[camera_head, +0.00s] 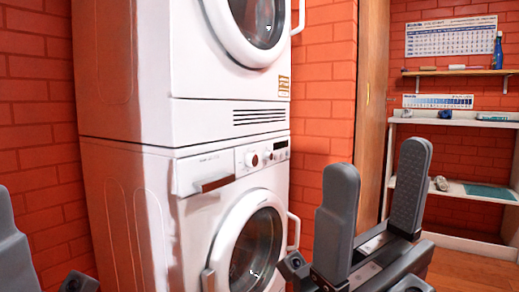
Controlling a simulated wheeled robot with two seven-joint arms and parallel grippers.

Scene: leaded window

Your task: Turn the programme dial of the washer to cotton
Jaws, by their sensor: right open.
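The washer (190,210) is the lower of two stacked white machines, with a round door (220,236). Its programme dial (252,159) is a small round knob on the front panel, right of the drawer handle. The dial's markings are too small to read, so I cannot tell its setting. My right gripper (377,162) is open and empty at the lower right, its two dark fingers pointing up, apart from the dial. Of my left gripper (12,245) only a dark finger and a small part show at the lower left edge; it is mostly out of frame.
A second white machine (150,70) stands on the washer. A door handle (294,232) sticks out at the washer's right side. Red brick wall (325,100) and a wooden post (372,90) lie to the right, then shelves (460,188) with small items and a blue bottle (498,50).

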